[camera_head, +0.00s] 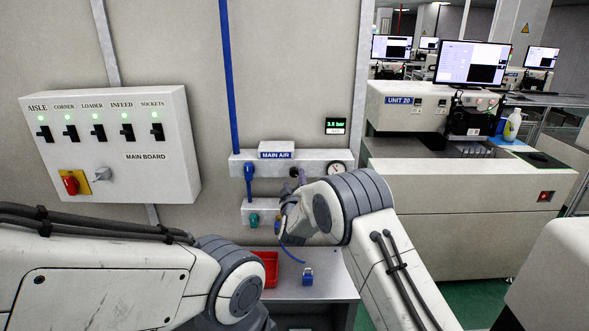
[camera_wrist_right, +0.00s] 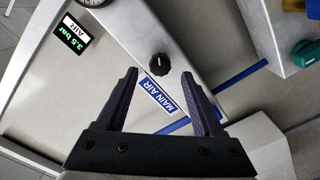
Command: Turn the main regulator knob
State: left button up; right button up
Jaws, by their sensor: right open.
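The black round main regulator knob (camera_wrist_right: 159,66) sits on the grey MAIN AIR unit, beside the blue-and-white MAIN AIR label (camera_wrist_right: 160,95). In the head view the knob (camera_head: 294,171) is a small dark shape just above my right wrist. My right gripper (camera_wrist_right: 159,73) is open, its dark fingers on either side of the knob's line in the wrist view; the knob appears beyond the tips, and contact cannot be seen. A display (camera_wrist_right: 73,38) reads 3.5 bar. My left arm is at lower left in the head view; its gripper is out of view.
A blue-handled valve (camera_head: 249,172) and a round gauge (camera_head: 337,170) flank the knob. Below are a green knob (camera_head: 254,219), a red tray (camera_head: 267,266) and a blue padlock-like item (camera_head: 308,276). A switch board (camera_head: 112,146) hangs at left.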

aim_at(294, 174)
jog(key=shift+w+p, duration=0.9)
jog(key=shift+w, duration=1.6)
grip_shut()
